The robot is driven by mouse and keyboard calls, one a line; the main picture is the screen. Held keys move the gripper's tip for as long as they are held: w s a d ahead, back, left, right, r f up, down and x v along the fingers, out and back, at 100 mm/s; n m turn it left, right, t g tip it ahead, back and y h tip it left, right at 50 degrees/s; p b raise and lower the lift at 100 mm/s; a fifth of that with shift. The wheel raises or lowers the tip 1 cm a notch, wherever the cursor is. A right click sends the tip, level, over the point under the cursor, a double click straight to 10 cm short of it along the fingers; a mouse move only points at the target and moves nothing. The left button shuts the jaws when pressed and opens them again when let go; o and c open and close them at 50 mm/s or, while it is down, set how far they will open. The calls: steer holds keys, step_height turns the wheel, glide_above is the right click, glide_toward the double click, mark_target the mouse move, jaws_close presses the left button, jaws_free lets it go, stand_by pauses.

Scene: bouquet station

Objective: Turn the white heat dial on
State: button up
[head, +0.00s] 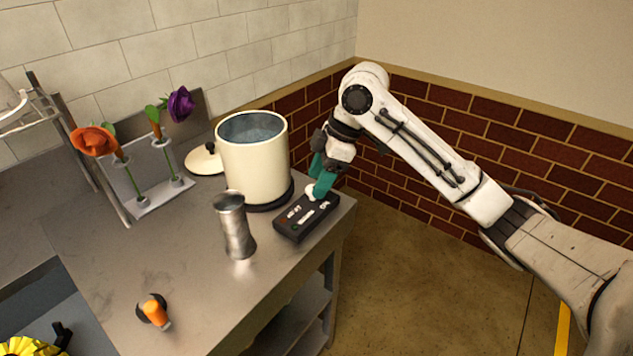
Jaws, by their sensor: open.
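The white heat dial (312,190) sits at the far end of a dark control box (287,226) near the right edge of the grey table. The box also carries small light and coloured marks too small to read. My gripper (319,188) has green fingers and points down at the dial from above. The fingertips are at or very near the dial and partly cover it. I cannot tell whether they touch it. The jaws are open. The dial's setting cannot be made out.
A cream pot (254,165) with water stands on a dark base left of my gripper, its lid (205,160) behind. A metal vase (234,226) stands beside the box. A flower rack (160,198) is at the back left. An orange-and-black object (155,311) lies in front.

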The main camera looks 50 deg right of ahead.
steer(key=shift+x, duration=0.85)
steer(key=c, duration=1)
